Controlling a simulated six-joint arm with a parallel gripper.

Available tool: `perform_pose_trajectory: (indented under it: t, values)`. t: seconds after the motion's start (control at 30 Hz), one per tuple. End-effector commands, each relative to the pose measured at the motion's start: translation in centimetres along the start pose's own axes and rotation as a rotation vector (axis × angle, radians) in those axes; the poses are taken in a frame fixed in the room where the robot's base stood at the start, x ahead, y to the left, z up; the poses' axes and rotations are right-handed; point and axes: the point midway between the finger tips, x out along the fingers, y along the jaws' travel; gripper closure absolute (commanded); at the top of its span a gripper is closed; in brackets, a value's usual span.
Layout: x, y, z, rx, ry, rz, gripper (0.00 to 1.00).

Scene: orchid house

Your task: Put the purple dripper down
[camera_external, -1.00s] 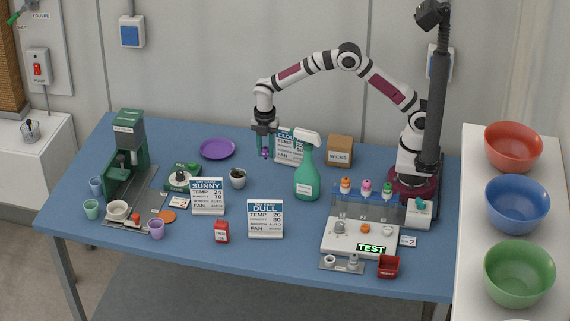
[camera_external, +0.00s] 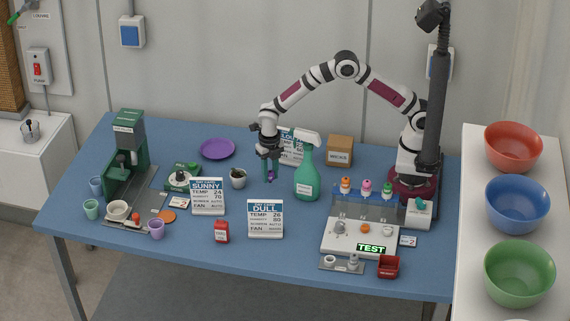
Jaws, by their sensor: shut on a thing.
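The purple dripper (camera_external: 271,176) is a small purple piece held at the tips of my gripper (camera_external: 270,172). My gripper points down with its fingers shut on the dripper, behind the middle of the blue table. The dripper is low, close to the table top; I cannot tell whether it touches it. The fingers hide part of it. A white pot with a small plant (camera_external: 238,178) stands to the left of my gripper, and a green spray bottle (camera_external: 307,175) stands to the right.
A card reading CLOUDY (camera_external: 292,147) stands just behind my gripper. The DULL card (camera_external: 265,219) and the SUNNY card (camera_external: 208,197) stand in front. A purple plate (camera_external: 217,149) lies at the back left. The blue table (camera_external: 285,249) has bare room between the pot and the spray bottle.

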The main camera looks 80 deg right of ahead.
Motion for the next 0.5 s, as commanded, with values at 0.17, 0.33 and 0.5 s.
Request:
perform_pose_trajectory:
  t: [0.17,0.33,0.5]
  values:
    - [3.1,-0.1,0.0,0.002,0.001,-0.001,1.0]
    - [3.1,0.0,0.0,0.003,0.0,0.0,1.0]
    - [3.4,0.0,0.0,0.003,0.0,0.0,0.65]
